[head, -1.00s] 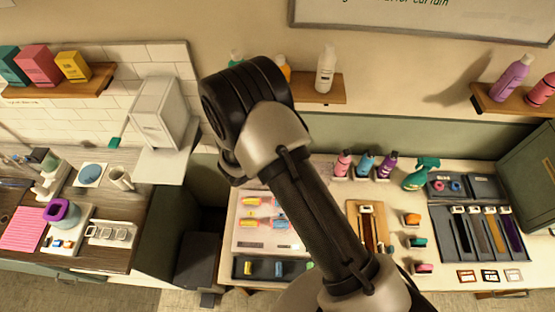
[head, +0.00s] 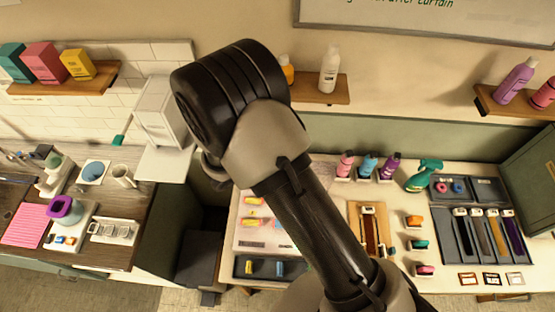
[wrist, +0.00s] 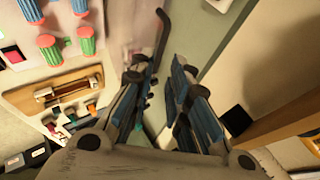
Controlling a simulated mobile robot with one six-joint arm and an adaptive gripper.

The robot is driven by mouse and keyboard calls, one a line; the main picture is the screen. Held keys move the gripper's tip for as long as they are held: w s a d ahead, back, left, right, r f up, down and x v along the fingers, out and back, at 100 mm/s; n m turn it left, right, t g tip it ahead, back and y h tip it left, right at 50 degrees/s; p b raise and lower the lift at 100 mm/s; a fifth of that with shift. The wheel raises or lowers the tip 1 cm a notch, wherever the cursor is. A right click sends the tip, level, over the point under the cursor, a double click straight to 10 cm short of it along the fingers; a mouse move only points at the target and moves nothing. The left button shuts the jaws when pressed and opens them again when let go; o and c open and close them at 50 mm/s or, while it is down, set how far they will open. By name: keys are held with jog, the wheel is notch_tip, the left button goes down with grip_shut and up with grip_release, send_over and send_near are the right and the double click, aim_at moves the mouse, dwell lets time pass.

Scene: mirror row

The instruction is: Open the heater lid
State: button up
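I take the heater to be the pale panel (head: 242,240) with coloured rollers on the bench, though no label shows. My arm covers its right part, and I cannot make out its lid. In the wrist view, red and green rollers (wrist: 86,42) lie at the upper left, left of my gripper. My gripper (wrist: 160,72) shows there with its two blue-black fingers apart. No held object is clear between them. A dark bent rod (wrist: 163,30) shows beyond the left finger; I cannot tell what it belongs to. In the head view my own arm hides the gripper.
A wooden board (head: 354,238) with a dark strip lies right of the panel. Several bottles (head: 367,167) stand behind it. A white box (head: 160,112) is at the left. A wall shelf (head: 330,92) is above. A dark tray (head: 452,240) lies at the right.

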jog(key=v, duration=0.4)
jog(key=shift+s+a+r, duration=0.15)
jog(key=shift+s+r, duration=0.05)
jog(key=shift+r, duration=0.1)
